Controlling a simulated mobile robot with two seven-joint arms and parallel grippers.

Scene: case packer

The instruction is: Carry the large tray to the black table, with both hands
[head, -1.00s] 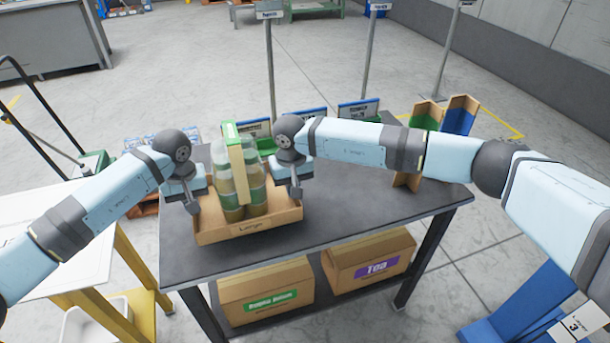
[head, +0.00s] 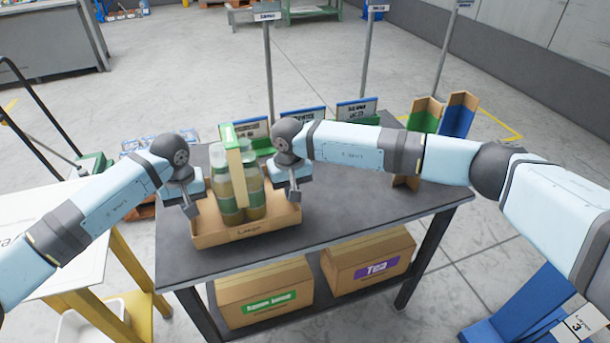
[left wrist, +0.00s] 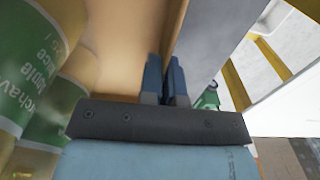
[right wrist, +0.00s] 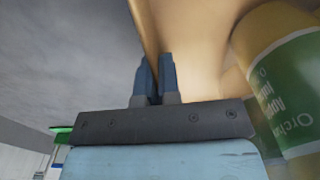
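The large tray (head: 248,236) is an open brown cardboard tray holding several bottles (head: 228,198) with green labels and a carrier with a green top (head: 228,133). It is level, over the left part of the black table (head: 350,227); I cannot tell whether its base touches the tabletop. My left gripper (head: 195,208) is shut on the tray's left wall, which runs between the fingers in the left wrist view (left wrist: 165,78). My right gripper (head: 294,192) is shut on the right wall, likewise in the right wrist view (right wrist: 155,78). Some bottles are partly hidden.
Signs (head: 357,112) on green stands line the table's back edge. Green and blue dividers (head: 457,115) stand at the back right. Two cardboard boxes (head: 265,291) sit on the lower shelf. A white-topped table (head: 88,270) is at left.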

